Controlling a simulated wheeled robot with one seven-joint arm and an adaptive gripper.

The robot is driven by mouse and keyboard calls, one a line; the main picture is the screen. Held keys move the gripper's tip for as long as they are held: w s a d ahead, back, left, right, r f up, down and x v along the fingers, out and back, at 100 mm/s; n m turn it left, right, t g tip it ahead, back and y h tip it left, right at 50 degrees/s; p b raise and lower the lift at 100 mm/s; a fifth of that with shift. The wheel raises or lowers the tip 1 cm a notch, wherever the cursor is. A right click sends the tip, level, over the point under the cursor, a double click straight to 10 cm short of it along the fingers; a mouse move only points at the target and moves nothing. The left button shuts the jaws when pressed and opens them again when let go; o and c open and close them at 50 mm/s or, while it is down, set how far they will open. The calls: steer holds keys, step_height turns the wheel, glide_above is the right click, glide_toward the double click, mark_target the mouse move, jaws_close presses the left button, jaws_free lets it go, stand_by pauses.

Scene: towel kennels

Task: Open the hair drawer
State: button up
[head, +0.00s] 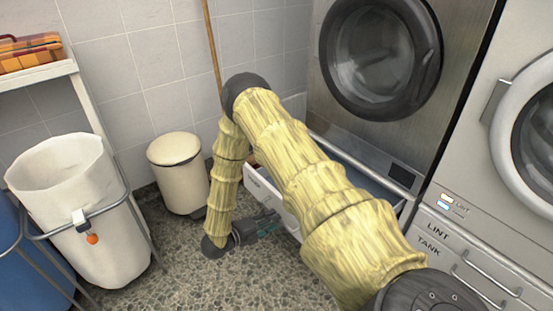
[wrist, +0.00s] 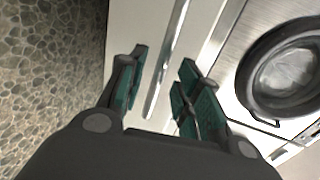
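The hair drawer (head: 263,192) is a white-fronted drawer low under the steel dryer. It stands pulled out, with part of its grey-blue inside (head: 352,178) showing behind my arm. Its label is too small and too covered to read. My gripper (head: 268,224) is low in front of the drawer, near the floor. In the wrist view my gripper (wrist: 162,82) has its teal fingertips apart. The silver bar handle (wrist: 164,72) runs between them in the picture; I cannot tell whether either finger touches it. My arm hides much of the drawer front in the head view.
The steel dryer (head: 324,100) rises above the drawer. A lint tank drawer (head: 450,250) is shut at right. A cream bin (head: 180,178), a white laundry bag (head: 75,205) in a metal frame and a wooden pole (head: 212,45) stand left. Pebbled floor (head: 175,270) is clear in front.

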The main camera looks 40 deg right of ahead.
steer(key=v, duration=0.8)
steer(key=shift+a, duration=0.4)
steer(key=shift+w, duration=0.1)
steer(key=s+a+f+n+t+y, duration=0.3)
steer(key=a+f+n+t+y, duration=0.15)
steer(key=n, duration=0.55)
steer(key=s+a+f+n+t+y, duration=0.2)
steer(key=a+f+n+t+y, duration=0.25)
steer(key=n, duration=0.65)
steer(key=s+a+f+n+g+y, duration=0.1)
steer(key=s+a+n+g+y, duration=0.25)
steer(key=s+n, duration=0.6)
steer(key=s+a+n+g+y, duration=0.35)
steer(key=s+n, duration=0.35)
steer(key=s, duration=0.6)
step_height(320, 180, up, 34)
steer(key=p, duration=3.5)
steer(key=shift+w+r+m, duration=0.15)
steer(key=shift+r+m, duration=0.1)
steer(key=shift+m, duration=0.1)
